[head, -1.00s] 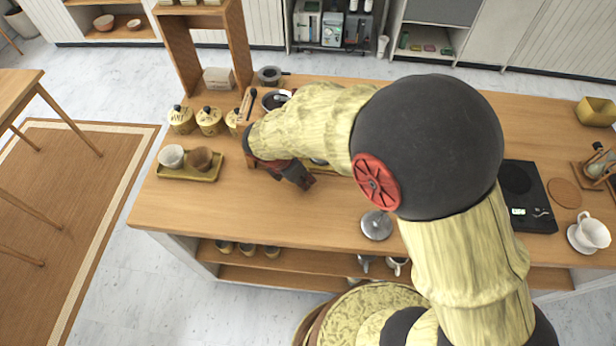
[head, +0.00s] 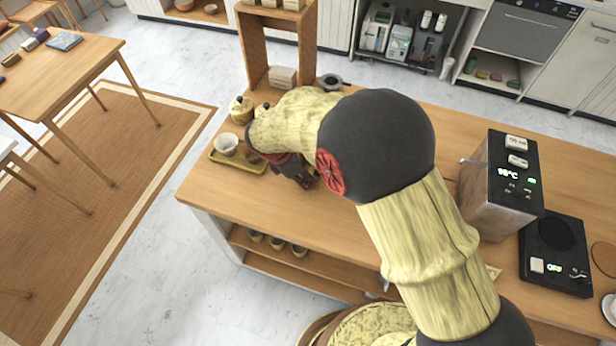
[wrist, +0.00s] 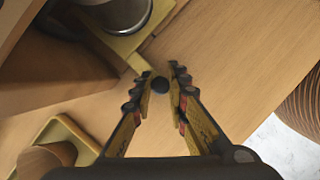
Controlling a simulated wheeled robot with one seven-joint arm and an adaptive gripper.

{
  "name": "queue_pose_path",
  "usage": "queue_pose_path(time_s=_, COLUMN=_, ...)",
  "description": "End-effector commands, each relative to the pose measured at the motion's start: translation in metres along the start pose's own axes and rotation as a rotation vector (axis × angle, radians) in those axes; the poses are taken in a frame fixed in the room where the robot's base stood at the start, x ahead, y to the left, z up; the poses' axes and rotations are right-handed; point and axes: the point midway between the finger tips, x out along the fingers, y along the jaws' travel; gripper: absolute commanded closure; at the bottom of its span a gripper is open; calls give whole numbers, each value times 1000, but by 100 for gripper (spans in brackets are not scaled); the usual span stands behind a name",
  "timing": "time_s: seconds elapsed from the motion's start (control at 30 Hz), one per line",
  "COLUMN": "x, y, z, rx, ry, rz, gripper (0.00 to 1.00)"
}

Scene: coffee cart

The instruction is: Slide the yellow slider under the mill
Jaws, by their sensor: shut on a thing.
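The yellow slider (wrist: 138,62) shows in the wrist view as a yellow plate with a narrow tab and a dark round knob (wrist: 160,85) at its near end. A metal cup (wrist: 118,12) stands on the plate at the top of the picture. My gripper (wrist: 160,74) has its fingertips on either side of the tab, shut on the slider by the knob. In the head view my gripper (head: 308,183) is low over the counter's front left part. My arm hides the slider there. I cannot make out the mill clearly; a brown wooden body (wrist: 50,65) is left of the slider.
A yellow tray (head: 222,160) with a white cup (head: 227,144) and a brown cup (wrist: 42,160) is just left of my gripper. A yellow canister (head: 241,110) stands behind it. A dark-topped machine (head: 500,185) and a black scale (head: 553,255) stand at right. The counter's front edge is close.

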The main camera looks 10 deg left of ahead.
Motion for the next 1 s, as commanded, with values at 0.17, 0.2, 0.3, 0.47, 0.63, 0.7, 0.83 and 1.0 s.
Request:
queue_pose_path(time_s=0.17, x=-3, y=5, z=-2, rx=2, ry=6, rz=13, gripper=75)
queue_pose_path(time_s=0.2, x=-3, y=4, z=-2, rx=2, ry=5, rz=12, gripper=73)
queue_pose_path(time_s=0.3, x=-2, y=4, z=-2, rx=1, ry=5, rz=10, gripper=67)
queue_pose_path(time_s=0.47, x=-2, y=2, z=-1, rx=1, ry=4, rz=8, gripper=66)
queue_pose_path(time_s=0.63, x=-2, y=2, z=-1, rx=1, ry=3, rz=7, gripper=66)
queue_pose_path(time_s=0.7, x=-6, y=2, z=-1, rx=1, ry=3, rz=7, gripper=66)
queue_pose_path(time_s=0.83, x=-22, y=3, z=-2, rx=0, ry=4, rz=9, gripper=66)
queue_pose_path(time_s=1.0, x=-57, y=3, z=-2, rx=0, ry=4, rz=10, gripper=66)
